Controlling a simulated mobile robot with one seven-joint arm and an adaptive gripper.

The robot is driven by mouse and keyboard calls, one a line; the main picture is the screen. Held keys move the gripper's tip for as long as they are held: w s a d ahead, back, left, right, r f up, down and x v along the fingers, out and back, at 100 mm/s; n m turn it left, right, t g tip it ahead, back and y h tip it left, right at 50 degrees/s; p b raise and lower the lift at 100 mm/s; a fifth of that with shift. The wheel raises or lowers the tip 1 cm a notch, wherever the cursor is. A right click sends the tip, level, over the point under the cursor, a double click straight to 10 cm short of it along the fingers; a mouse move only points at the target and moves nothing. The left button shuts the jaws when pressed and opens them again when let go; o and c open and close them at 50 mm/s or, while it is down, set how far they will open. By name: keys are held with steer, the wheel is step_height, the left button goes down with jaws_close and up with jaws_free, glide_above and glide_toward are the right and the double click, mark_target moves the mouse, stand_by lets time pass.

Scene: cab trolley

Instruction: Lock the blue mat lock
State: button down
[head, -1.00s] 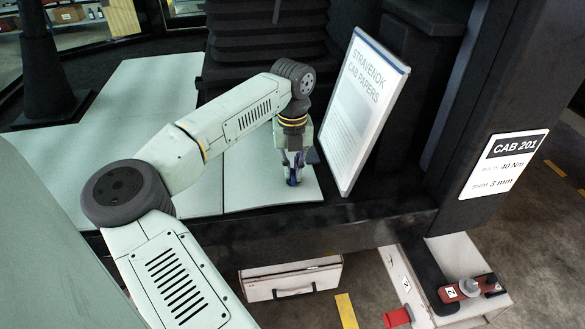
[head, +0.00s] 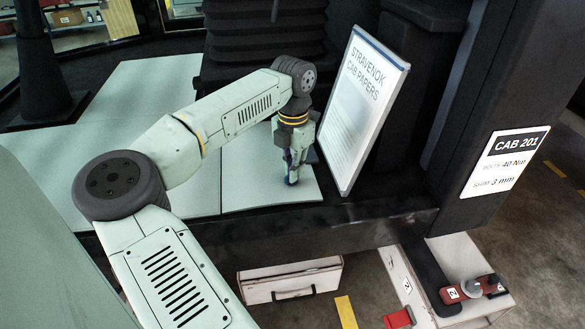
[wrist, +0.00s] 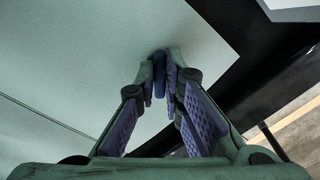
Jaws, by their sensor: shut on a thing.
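The blue mat lock (wrist: 159,73) shows in the wrist view as a small blue piece between my fingertips, near the corner of a pale green floor mat (head: 245,186). My gripper (head: 292,178) points down at that mat's right end in the head view, and it also shows in the wrist view (wrist: 161,70). Its fingers are shut on the blue mat lock. In the head view a bit of blue shows at the fingertips, and the fingers hide most of the lock. I cannot tell which way the lock is turned.
A white "Stravenok Cab Papers" board (head: 364,105) stands upright close to the right of my gripper. A black seat bellows (head: 265,45) is behind. The cab's black sill edge (head: 330,225) runs in front.

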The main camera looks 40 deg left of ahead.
steer(key=m, duration=0.3)
steer(key=shift+d+m, duration=0.1)
steer(key=shift+m, duration=0.3)
steer(key=shift+d+m, duration=0.1)
steer(key=shift+m, duration=1.8)
steer(key=c, duration=1.7)
jaws_free()
step_height(320, 180, up, 12)
